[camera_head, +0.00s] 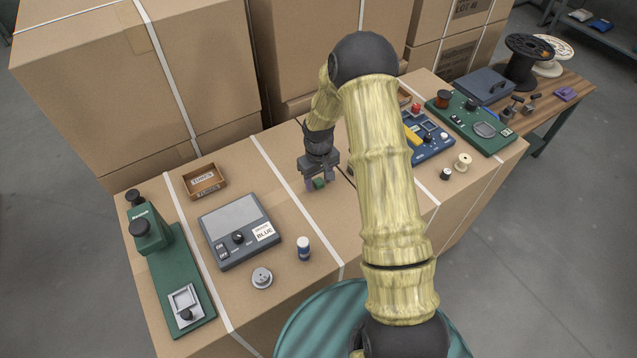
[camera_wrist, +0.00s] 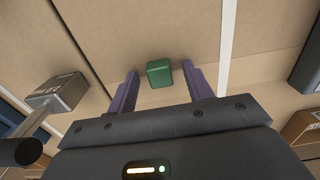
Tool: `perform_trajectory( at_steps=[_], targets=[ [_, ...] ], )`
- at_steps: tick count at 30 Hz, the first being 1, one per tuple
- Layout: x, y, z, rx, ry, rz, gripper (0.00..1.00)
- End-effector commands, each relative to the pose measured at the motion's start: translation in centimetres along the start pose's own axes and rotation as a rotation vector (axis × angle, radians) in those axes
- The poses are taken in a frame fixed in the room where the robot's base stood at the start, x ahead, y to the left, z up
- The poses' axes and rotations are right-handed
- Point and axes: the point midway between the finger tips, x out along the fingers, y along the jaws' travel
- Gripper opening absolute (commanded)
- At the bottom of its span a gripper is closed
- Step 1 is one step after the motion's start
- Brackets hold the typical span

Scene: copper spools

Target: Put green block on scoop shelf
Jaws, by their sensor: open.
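The small green block (camera_head: 319,183) sits on the cardboard box top, under my gripper (camera_head: 316,185). In the wrist view the green block (camera_wrist: 159,73) lies between the tips of my two open fingers (camera_wrist: 160,69), with a visible gap on each side. I cannot tell how far above the box top the fingertips are. A grey shelf (camera_head: 612,32) stands at the far top right, with a blue item and a pale item on it. I cannot tell whether it is the scoop shelf.
A metal-headed tool (camera_wrist: 58,92) lies left of my gripper in the wrist view. A grey device labelled BLUE (camera_head: 240,232), a small open tray (camera_head: 204,181) and a green press (camera_head: 165,260) stand left. A blue panel (camera_head: 432,143) and green panel (camera_head: 472,124) stand right.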

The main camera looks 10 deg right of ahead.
Motion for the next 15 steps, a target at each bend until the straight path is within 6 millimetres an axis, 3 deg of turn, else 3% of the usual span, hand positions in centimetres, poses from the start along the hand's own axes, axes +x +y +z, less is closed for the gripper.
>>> perform_trajectory(
  at_steps=[2, 9, 15],
  targets=[
    [-0.02, 0.00, 0.00, 0.000, 0.000, 0.000, 0.51],
    [-0.02, 0.00, 0.00, 0.000, 0.000, 0.000, 0.04],
    [-0.03, 0.00, -0.01, 0.000, 0.000, 0.000, 0.00]
  ],
)
